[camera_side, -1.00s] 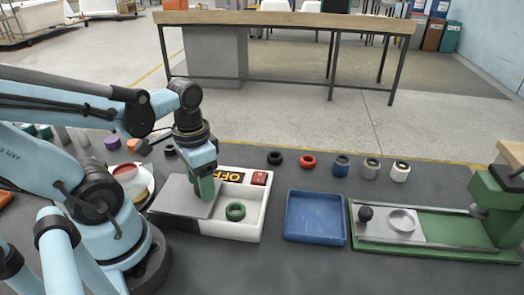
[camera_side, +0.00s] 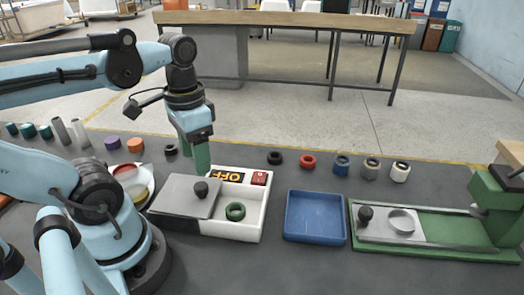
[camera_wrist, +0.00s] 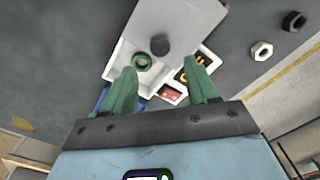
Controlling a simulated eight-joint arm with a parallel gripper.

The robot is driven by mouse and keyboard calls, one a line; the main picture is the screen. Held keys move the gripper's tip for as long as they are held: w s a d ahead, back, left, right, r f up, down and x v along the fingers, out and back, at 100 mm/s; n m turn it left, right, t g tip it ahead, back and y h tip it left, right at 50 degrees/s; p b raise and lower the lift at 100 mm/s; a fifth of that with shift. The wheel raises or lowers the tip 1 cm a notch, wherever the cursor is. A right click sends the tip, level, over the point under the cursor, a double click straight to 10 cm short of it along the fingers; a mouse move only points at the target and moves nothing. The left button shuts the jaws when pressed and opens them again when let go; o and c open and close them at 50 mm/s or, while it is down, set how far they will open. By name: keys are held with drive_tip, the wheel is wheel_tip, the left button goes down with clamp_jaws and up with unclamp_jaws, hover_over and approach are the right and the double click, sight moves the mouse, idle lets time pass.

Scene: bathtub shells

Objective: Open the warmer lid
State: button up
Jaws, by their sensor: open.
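The warmer (camera_side: 232,231) is a white box with an OFF sign (camera_side: 223,176) and a red switch (camera_side: 259,178). Its grey lid (camera_side: 180,197), with a dark knob (camera_side: 201,190), lies toward the left. The right part of the box is uncovered and shows a green ring (camera_side: 235,211) inside. My gripper (camera_side: 202,168) has green fingers and hangs above and behind the knob, apart from it. In the wrist view my gripper (camera_wrist: 162,90) has its fingers spread with nothing between them; the knob (camera_wrist: 159,44) and green ring (camera_wrist: 141,61) show beyond the fingertips.
A blue tray (camera_side: 315,217) stands right of the warmer. Farther right is a green fixture (camera_side: 455,228) with a metal plate. Several rings and nuts, including a red ring (camera_side: 308,161), line the back of the table. A plate (camera_side: 148,181) stands left of the warmer.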

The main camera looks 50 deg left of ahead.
drive_tip(key=shift+r, duration=2.35)
drive_tip(key=w+d+f+t, duration=0.4)
drive_tip(key=w+t, duration=0.3)
drive_tip(key=w, duration=0.3)
drive_tip(key=shift+w+f, duration=0.2)
drive_tip(key=shift+f, duration=0.5)
